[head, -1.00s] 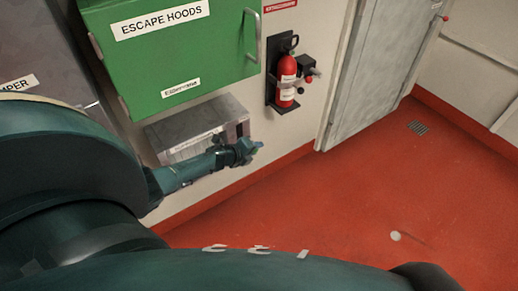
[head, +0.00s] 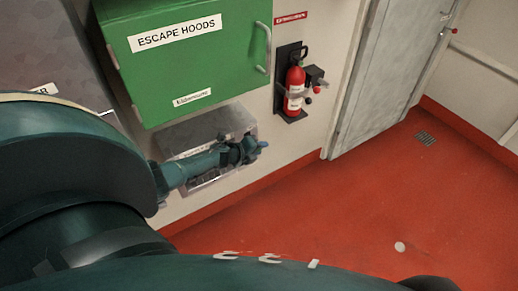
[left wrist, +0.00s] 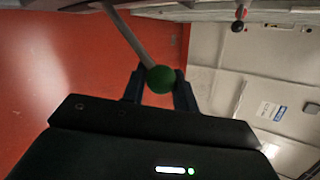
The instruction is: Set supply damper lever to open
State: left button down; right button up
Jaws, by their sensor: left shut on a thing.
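In the left wrist view, a green ball knob (left wrist: 160,79) on a pale lever rod (left wrist: 130,35) sits between the two fingers of my left gripper (left wrist: 160,92), which is shut on it. The rod runs from the knob up and to the left. In the head view, my left gripper (head: 252,150) shows small in front of a grey metal box on the wall. I cannot make out the knob or the lever there. A grey cabinet (head: 50,40) with a mostly hidden label stands at the left, partly behind my arm. My right gripper is not in view.
A green escape hoods cabinet (head: 190,65) hangs above the grey box (head: 215,125). A red fire extinguisher (head: 295,90) is mounted to its right, then a grey door (head: 385,75). The red floor (head: 330,220) is open, with a small white disc (head: 400,246) on it.

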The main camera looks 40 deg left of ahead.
pick_arm(q)
jog(key=shift+w+a+r, duration=0.3)
jog(key=shift+a+r, duration=0.15)
jog(key=shift+a, duration=0.15)
jog(key=c, duration=1.1)
grip_release()
jog(key=shift+f, duration=0.1)
jog(key=shift+s, duration=0.15)
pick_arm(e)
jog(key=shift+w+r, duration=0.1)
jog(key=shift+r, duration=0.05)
pick_arm(q)
jog(key=shift+s+a+r+p, duration=0.1)
jog(key=shift+s+r+p, duration=0.2)
jog(key=shift+p, duration=0.1)
jog(key=p+v, duration=0.1)
jog(key=v, duration=0.3)
jog(key=p+v, duration=0.1)
jog(key=v, duration=0.3)
jog(key=d+p+v, duration=0.1)
jog(key=v, duration=0.3)
jog(key=shift+s+f+p, duration=0.2)
jog(key=shift+p, duration=0.15)
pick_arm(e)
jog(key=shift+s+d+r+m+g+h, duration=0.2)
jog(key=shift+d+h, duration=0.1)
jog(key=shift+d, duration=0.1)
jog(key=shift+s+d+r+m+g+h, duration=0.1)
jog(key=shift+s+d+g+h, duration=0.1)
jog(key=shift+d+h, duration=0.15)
